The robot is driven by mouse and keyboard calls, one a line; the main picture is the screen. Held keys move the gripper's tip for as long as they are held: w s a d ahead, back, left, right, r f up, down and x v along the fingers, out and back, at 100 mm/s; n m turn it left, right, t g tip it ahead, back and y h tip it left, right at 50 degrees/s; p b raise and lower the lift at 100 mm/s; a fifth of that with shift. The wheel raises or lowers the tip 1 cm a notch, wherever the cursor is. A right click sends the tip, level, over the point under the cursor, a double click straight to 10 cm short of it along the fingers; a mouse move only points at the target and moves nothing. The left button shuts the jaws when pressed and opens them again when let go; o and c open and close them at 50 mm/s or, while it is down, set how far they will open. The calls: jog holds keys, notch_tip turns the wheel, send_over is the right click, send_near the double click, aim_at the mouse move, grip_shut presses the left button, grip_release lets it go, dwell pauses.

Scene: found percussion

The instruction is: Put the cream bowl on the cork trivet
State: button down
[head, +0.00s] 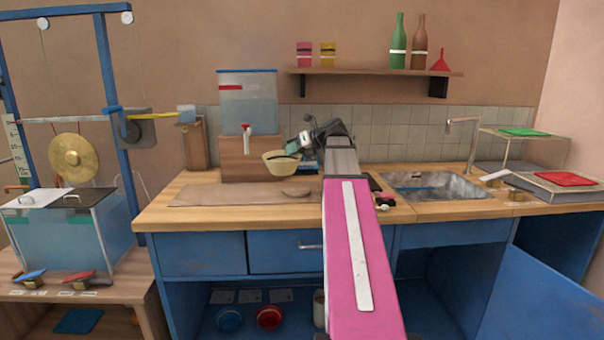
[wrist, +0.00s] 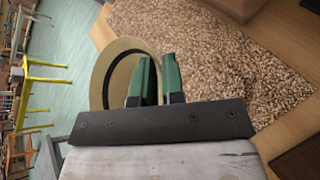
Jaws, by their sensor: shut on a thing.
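The cream bowl (head: 278,168) is roughly upright above the counter, in front of the wooden stand. It also shows in the wrist view (wrist: 103,75) as a pale round rim with a dark band inside. My gripper (wrist: 160,78) is shut on the bowl's rim at its near side, with green fingers; in the head view the gripper (head: 306,145) is at the bowl's upper right. A flat round brown disc (head: 298,193), seemingly the cork trivet, lies on the brown mat, below and slightly right of the bowl. The bowl looks apart from it.
The brown mat (head: 225,194) lies on the wooden counter. A water tank (head: 247,105) with a red tap stands on the wooden stand (head: 240,160) behind. The sink (head: 435,185) is to the right. A speckled brown surface (wrist: 235,65) fills much of the wrist view.

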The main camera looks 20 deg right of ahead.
jog(key=shift+w+d+f, duration=0.75)
jog(key=shift+d+f, duration=0.35)
jog(key=shift+f, duration=0.35)
jog(key=shift+w+d+f, duration=0.7)
jog(key=shift+d+f, duration=0.35)
jog(key=shift+f, duration=0.45)
jog(key=shift+w+d+f, duration=0.75)
jog(key=shift+d+f, duration=0.35)
jog(key=shift+f, duration=0.35)
jog(key=c, duration=1.2)
grip_release()
jog(key=v, duration=1.2)
jog(key=shift+r, duration=0.1)
